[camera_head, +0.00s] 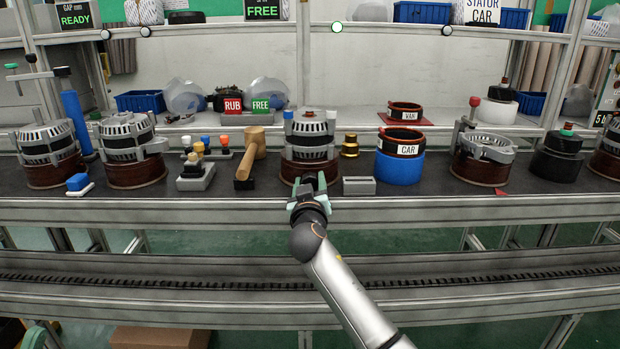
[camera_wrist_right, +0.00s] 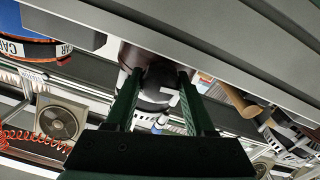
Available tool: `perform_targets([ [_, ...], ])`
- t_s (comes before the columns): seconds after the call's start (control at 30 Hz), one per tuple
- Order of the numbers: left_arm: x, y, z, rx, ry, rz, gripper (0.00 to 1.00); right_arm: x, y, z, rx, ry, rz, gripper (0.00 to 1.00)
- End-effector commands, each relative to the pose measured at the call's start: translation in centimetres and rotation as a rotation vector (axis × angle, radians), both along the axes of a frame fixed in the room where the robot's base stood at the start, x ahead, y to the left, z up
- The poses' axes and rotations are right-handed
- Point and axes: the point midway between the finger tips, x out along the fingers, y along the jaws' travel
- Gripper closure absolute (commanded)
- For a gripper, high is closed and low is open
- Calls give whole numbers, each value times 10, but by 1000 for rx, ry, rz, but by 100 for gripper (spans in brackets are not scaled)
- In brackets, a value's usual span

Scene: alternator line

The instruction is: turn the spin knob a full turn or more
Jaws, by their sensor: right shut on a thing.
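My left gripper is not in view.
A wooden mallet (camera_head: 244,168) lies close to the left of the alternator. A small grey block (camera_head: 359,186) sits just right of my gripper. A blue ring stand (camera_head: 400,168) is further right. The bench's front edge (camera_head: 200,211) runs below my wrist.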

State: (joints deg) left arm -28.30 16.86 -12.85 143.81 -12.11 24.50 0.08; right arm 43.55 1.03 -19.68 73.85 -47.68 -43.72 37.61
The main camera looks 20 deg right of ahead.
Motion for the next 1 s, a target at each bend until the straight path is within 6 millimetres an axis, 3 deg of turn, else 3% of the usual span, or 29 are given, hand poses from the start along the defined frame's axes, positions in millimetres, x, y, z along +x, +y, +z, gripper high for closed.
perform_targets([
  [0.3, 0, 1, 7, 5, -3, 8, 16, 0, -1, 1, -110, 31, -4, 100],
  [0.8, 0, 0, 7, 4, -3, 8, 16, 0, -2, 1, -127, 34, -4, 100],
  [0.83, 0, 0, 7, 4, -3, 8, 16, 0, -2, 1, -127, 34, -4, 44],
  [1.0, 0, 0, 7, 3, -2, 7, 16, 0, -1, 1, -125, 34, -3, 24],
])
